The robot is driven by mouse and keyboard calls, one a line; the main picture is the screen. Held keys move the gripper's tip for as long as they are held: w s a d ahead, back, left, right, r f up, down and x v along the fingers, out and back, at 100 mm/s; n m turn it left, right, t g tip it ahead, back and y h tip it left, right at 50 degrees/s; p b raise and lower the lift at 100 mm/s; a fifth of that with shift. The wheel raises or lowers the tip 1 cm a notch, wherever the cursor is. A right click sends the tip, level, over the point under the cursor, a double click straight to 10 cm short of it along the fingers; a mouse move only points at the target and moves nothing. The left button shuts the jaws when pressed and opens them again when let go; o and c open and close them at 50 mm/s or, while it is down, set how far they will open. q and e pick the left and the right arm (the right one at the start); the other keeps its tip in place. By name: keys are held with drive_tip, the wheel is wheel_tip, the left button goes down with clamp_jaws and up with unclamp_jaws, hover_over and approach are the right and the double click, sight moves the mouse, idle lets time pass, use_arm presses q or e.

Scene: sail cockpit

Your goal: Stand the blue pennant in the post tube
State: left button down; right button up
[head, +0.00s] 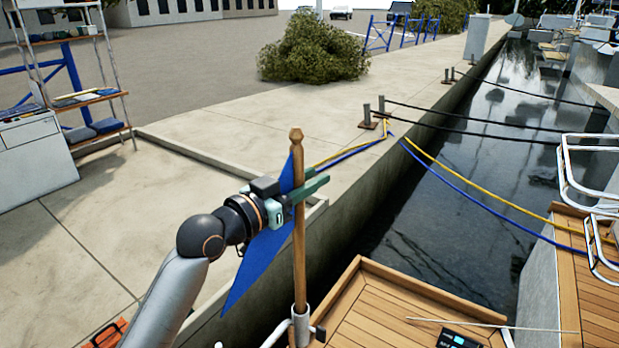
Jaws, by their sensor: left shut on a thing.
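The blue pennant (262,262) hangs from an upright wooden staff (299,240) with a knobbed top. My left gripper (310,189), with green fingers, is shut on the upper part of the staff, below the knob. The grey post tube (301,328) stands at the bottom of the view, by the corner of the wooden deck. The staff's lower end meets the tube's mouth and seems to be inside it; how deep it goes is hidden. My right gripper is not in view.
The wooden cockpit deck (385,318) lies at the lower right, with a thin pale rod (490,324) and a dark device (458,341) on it. Water (440,215) and mooring ropes lie beyond. A shelf rack (75,70) and an orange box (107,334) are on the left.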

use_arm(q)
drive_tip(key=c, duration=0.6)
unclamp_jaws()
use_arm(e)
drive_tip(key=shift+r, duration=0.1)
use_arm(q)
drive_tip(key=b+v, duration=0.1)
drive_tip(key=v, duration=1.1)
drive_tip(key=shift+s+a, duration=0.15)
drive_tip(key=shift+s, duration=0.05)
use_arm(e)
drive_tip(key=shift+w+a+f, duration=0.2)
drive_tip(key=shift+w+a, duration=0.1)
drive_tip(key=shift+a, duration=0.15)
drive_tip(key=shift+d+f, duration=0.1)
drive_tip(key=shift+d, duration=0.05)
